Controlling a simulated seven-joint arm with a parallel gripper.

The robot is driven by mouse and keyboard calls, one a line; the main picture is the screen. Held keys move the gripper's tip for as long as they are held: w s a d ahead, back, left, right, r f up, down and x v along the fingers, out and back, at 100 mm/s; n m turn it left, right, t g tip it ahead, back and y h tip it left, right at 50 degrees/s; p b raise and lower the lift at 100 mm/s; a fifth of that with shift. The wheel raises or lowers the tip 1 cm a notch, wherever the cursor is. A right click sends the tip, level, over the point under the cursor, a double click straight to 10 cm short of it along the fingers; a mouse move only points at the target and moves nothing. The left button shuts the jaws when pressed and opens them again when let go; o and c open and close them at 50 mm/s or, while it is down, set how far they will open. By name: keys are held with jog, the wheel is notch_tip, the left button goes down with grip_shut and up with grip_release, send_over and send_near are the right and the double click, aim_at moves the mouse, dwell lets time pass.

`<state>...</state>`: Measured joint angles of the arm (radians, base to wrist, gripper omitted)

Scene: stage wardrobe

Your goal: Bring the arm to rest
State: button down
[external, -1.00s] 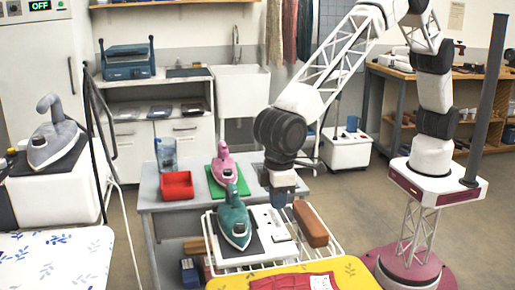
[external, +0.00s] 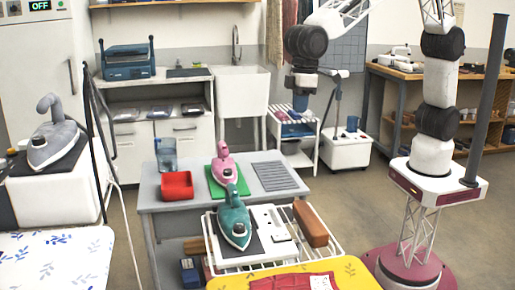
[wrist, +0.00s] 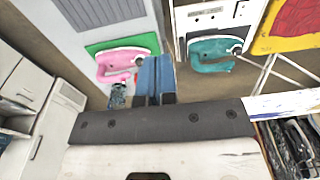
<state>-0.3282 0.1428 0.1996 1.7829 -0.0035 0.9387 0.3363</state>
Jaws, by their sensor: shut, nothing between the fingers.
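My gripper (external: 301,104) hangs in the air, pointing down, high above and behind the grey table's right part. Its blue fingers (wrist: 154,78) are together and empty in the wrist view. The arm is raised and bent; its upper links run out of the top of the external view. The pink iron (external: 226,167) stands on a green mat on the grey table, and it also shows in the wrist view (wrist: 118,66). The teal iron (external: 235,218) stands on a dark pad on the white rack, and it also shows in the wrist view (wrist: 212,55).
The grey table (external: 160,217) also holds a red tray (external: 177,186), a clear container (external: 166,153) and a slatted grey panel (external: 275,176). A brown block (external: 310,224) lies on the rack. A white cart (external: 300,158) stands behind the gripper. Open floor lies right of the table.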

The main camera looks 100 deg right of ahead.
jog(key=s+d+r+t, duration=0.1)
jog(key=s+d+r, duration=0.3)
jog(key=s+d, duration=0.5)
jog(key=s+d+r, duration=0.4)
jog(key=s+d, duration=0.3)
jog(key=s, duration=0.4)
jog(key=s+d+f, duration=0.2)
jog(key=s+d, duration=0.2)
jog(key=s, duration=0.8)
jog(key=s+d+f, duration=0.1)
jog(key=s+d, duration=0.4)
jog(key=s, duration=0.7)
jog(key=shift+d+f+t, duration=0.2)
jog(key=shift+f+t, duration=0.2)
